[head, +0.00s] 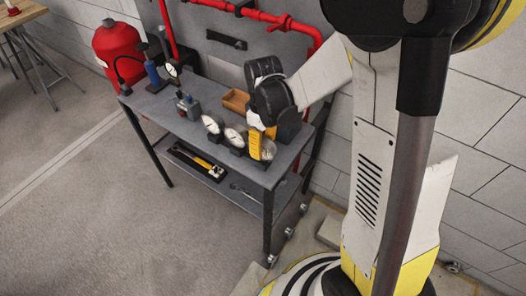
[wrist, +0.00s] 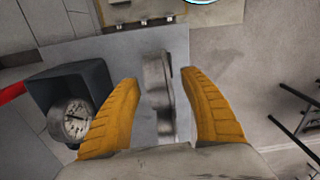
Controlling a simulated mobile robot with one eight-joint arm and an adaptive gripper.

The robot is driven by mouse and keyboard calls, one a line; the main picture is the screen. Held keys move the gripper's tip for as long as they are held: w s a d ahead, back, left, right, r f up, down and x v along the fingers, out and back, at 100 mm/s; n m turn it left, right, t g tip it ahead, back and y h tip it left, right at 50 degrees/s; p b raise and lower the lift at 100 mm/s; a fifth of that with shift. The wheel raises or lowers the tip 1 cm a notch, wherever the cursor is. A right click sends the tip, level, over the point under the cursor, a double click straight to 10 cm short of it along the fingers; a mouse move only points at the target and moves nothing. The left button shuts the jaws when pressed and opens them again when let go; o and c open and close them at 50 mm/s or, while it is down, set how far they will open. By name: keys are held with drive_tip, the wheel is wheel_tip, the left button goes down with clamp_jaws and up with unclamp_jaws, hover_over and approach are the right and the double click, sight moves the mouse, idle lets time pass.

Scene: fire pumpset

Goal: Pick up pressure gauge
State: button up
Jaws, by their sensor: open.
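My gripper (head: 259,145) is over the near right part of the grey workbench, pointing down. In the wrist view its two yellow fingers (wrist: 160,82) are open, with a grey pressure gauge (wrist: 158,92) seen edge-on between them; I see a gap on both sides. In the head view a gauge (head: 269,149) shows partly behind the fingers. Two more round white-faced gauges, one (head: 211,123) and another (head: 235,136), stand in a row to its left. In the wrist view a dial gauge (wrist: 73,120) sits at the left, outside the fingers, by a dark box (wrist: 80,84).
The workbench (head: 160,112) also carries an orange-brown tray (head: 235,101), a small grey device (head: 188,106) and a blue hand pump (head: 153,74). A yellow-handled tool lies on the lower shelf (head: 249,197). Red pipes (head: 252,15) run behind.

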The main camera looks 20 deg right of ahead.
wheel_tip(320, 180, down, 3)
drive_tip(key=shift+r+b, duration=0.1)
drive_tip(key=shift+b, duration=0.3)
clamp_jaws()
drive_tip(key=shift+r, duration=0.1)
